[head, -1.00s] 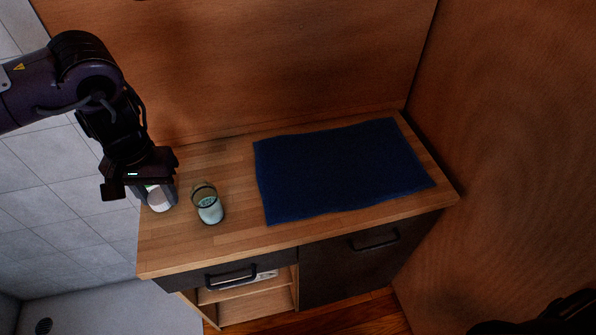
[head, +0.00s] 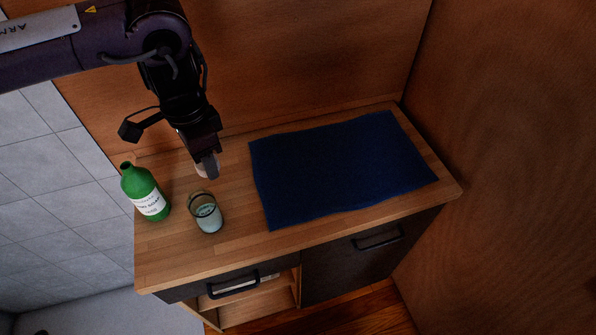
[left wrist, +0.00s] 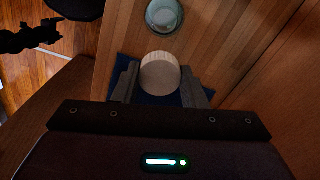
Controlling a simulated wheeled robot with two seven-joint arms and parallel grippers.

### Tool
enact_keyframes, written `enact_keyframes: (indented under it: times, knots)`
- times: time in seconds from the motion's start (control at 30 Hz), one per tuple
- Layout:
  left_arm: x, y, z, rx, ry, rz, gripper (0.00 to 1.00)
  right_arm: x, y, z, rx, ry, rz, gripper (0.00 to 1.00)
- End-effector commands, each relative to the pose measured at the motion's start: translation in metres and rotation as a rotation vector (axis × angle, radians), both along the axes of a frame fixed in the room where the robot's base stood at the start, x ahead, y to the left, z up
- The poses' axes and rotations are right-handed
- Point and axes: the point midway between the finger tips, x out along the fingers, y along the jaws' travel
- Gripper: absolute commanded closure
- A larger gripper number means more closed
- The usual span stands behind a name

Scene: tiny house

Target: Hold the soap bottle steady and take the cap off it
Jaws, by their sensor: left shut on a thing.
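The green soap bottle (head: 146,192) stands upright at the left end of the wooden counter in the head view, its white label facing forward and its neck bare. My left gripper (head: 208,168) is right of the bottle and apart from it, raised over the counter. It is shut on a pale round cap, which shows between its fingers in the left wrist view (left wrist: 160,74). The bottle is not visible in the left wrist view. A dark shape at that view's upper left may be my right gripper (left wrist: 30,38); its jaws cannot be made out.
A glass (head: 207,213) with pale contents stands on the counter (head: 215,258), right of the bottle and in front of my left gripper. A dark blue cloth (head: 340,170) covers much of the counter's right part. Wooden walls close the back and right.

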Motion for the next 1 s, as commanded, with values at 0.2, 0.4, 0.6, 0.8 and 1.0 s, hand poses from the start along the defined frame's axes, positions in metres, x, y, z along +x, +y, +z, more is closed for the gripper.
enact_keyframes:
  times: [0.2,0.4,0.6,0.8,1.0]
  knots:
    - [-0.005,-0.02,0.01,0.003,-0.005,-0.521,0.89,0.0,0.0,-0.002,0.0,0.0,0.0,0.2]
    - [-0.009,-0.032,0.017,0.006,-0.005,-0.893,0.89,0.0,0.0,-0.003,0.0,0.0,0.0,0.2]
    - [-0.011,-0.037,0.018,0.007,-0.002,-1.066,0.89,0.0,0.0,-0.004,0.0,0.0,0.0,0.2]
    - [-0.013,-0.038,-0.019,0.002,0.004,-1.086,0.89,0.0,0.0,-0.005,0.0,0.0,0.0,0.2]
    - [-0.014,-0.038,-0.074,0.001,0.005,-1.082,0.89,0.0,0.0,-0.008,0.0,0.0,0.0,0.2]
